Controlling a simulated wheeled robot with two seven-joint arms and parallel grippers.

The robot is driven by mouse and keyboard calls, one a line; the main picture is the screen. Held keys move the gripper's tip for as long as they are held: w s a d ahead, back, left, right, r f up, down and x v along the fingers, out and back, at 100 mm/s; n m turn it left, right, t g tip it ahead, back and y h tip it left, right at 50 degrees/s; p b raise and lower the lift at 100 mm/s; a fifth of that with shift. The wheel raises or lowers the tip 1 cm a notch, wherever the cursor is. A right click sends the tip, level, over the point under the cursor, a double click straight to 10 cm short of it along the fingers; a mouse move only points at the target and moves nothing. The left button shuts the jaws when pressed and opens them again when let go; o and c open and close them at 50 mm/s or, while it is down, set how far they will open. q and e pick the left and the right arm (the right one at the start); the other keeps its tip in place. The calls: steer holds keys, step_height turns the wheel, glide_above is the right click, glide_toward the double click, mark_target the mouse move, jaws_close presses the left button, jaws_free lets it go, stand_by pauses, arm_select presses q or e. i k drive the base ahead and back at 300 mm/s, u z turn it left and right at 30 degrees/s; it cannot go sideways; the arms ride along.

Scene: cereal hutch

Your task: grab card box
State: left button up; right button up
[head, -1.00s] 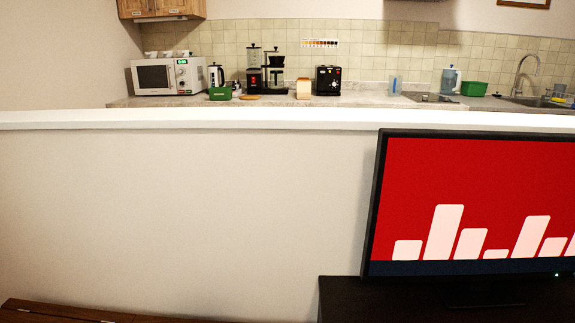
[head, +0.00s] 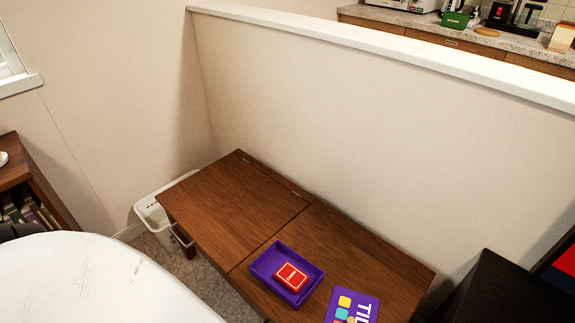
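A small red card box (head: 291,277) with white lettering lies inside a shallow purple tray (head: 262,265). The tray sits on a brown wooden table (head: 225,205) against a low wall. Neither of my grippers can be made out in the head view.
A purple box with coloured squares (head: 351,308) lies right of the tray, cut off by the bottom edge. A white bin (head: 150,212) stands left of the table. A white rounded surface (head: 90,285) fills the lower left. A black cabinet (head: 487,290) stands at right. The table's left half is clear.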

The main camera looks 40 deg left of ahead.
mark_target(289, 276)
steer(key=k, duration=0.35)
steer(key=u, duration=1.25)
steer(key=i, duration=0.55)
steer(key=z, duration=3.8)
steer(key=k, duration=1.5)
steer(key=u, duration=1.9)
